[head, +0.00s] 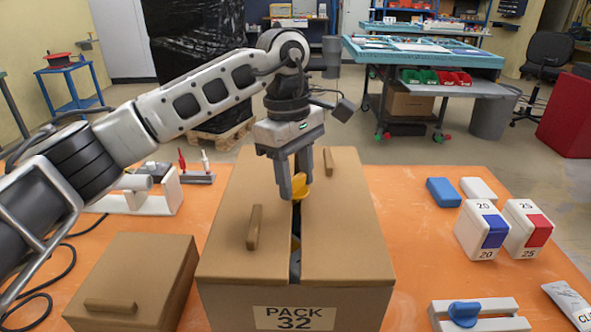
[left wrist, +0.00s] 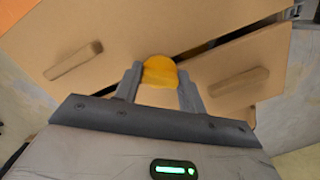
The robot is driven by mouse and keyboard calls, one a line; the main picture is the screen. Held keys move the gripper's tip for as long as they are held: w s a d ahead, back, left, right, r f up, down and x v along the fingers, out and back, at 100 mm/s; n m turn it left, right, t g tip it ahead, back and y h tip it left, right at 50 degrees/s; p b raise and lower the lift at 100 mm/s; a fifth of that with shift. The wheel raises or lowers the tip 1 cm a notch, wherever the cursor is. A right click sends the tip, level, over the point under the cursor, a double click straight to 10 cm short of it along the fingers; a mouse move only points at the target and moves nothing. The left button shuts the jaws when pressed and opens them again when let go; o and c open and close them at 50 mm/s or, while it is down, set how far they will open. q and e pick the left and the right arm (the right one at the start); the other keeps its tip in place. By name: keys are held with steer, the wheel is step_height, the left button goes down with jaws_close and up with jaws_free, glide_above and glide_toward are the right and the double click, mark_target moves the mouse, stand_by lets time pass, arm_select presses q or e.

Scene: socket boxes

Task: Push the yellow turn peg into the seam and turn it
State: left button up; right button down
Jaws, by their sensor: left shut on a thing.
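The yellow turn peg (head: 300,187) is between the fingertips of my left gripper (head: 296,188), which is shut on it. The peg's round yellow head also shows in the left wrist view (left wrist: 160,72), between the two fingers (left wrist: 160,85). The peg is at the seam (head: 296,225) between the two lids of the big brown box marked PACK 32 (head: 345,235). Its lower end is hidden, so I cannot tell how deep it sits. The seam is a dark open gap towards the front. My right gripper is not in view.
A smaller brown box (head: 140,265) stands at the front left. White blocks marked 20 (head: 475,235) and 25 (head: 520,235), and a white holder with a blue peg (head: 465,312), stand at the right. Bare orange table lies between them and the big box.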

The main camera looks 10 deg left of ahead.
arm_select(q)
steer(key=m, duration=0.5)
steer(key=shift+d+r+g+p, duration=0.1)
steer(key=shift+g+p, duration=0.2)
steer(key=shift+p, duration=0.1)
steer(key=m+y, duration=0.1)
steer(key=m, duration=0.5)
steer(key=o, duration=1)
steer(key=shift+o, duration=0.2)
steer(key=shift+w, duration=0.1)
step_height(320, 180, up, 16)
steer(key=w+p, duration=0.1)
steer(key=p, duration=0.1)
steer(key=shift+w+f, duration=0.2)
steer(key=shift+w, duration=0.2)
